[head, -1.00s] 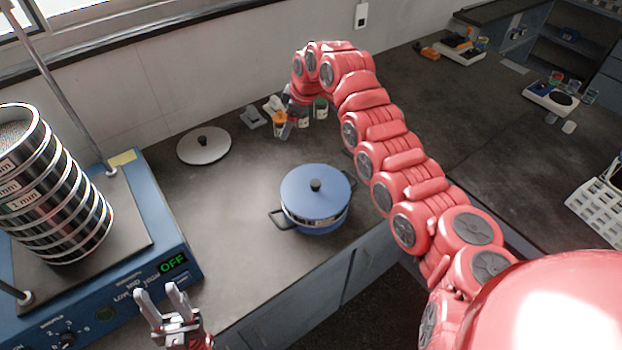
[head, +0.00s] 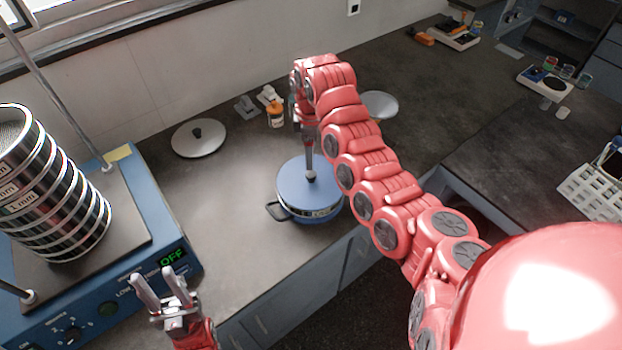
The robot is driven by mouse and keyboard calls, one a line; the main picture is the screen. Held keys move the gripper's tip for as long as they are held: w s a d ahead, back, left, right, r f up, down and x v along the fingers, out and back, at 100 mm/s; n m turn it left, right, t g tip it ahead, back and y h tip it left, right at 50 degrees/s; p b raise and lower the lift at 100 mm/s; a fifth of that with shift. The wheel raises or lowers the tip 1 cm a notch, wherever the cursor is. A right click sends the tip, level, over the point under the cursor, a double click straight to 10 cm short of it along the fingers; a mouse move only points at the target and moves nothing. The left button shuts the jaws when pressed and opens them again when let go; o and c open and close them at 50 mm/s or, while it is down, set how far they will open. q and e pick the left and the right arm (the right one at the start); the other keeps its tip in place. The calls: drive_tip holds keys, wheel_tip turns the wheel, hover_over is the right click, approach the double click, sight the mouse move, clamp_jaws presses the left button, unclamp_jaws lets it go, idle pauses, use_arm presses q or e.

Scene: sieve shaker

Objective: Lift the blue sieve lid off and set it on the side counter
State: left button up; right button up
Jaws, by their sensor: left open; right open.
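The blue lid (head: 297,187) with a dark round knob (head: 311,177) sits on the sieve pot (head: 318,212), which has dark side handles and stands on the counter. My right gripper (head: 310,172) points down from above with its fingertips at the knob. Its jaws are open, seen edge-on. Whether the fingers touch the knob cannot be told. The pot's right handle is hidden behind my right arm. My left gripper (head: 158,296) is open and empty at the bottom left, in front of the shaker.
The blue shaker base (head: 160,225) with a sieve stack (head: 55,190) stands at left, its display reading OFF. A grey lid (head: 199,138) lies behind on the counter (head: 235,190). Small bottles (head: 276,114) stand near the wall. The right-hand counter (head: 500,130) has free room.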

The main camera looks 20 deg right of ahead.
sight(311, 174)
wheel_tip(311, 174, down, 2)
drive_tip(key=shift+f+p, duration=0.25)
drive_tip(key=shift+p, duration=0.35)
drive_tip(key=shift+s+f+p, duration=0.1)
drive_tip(key=shift+f+p, duration=0.05)
drive_tip(key=shift+p, duration=0.15)
drive_tip(key=shift+s+f+p, duration=0.2)
drive_tip(key=shift+f+p, duration=0.75)
drive_tip(key=shift+p, duration=0.25)
wheel_tip(311, 174, down, 2)
drive_tip(key=shift+f, duration=0.2)
drive_tip(key=shift+w+f, duration=0.1)
drive_tip(key=shift+f, duration=0.15)
clamp_jaws()
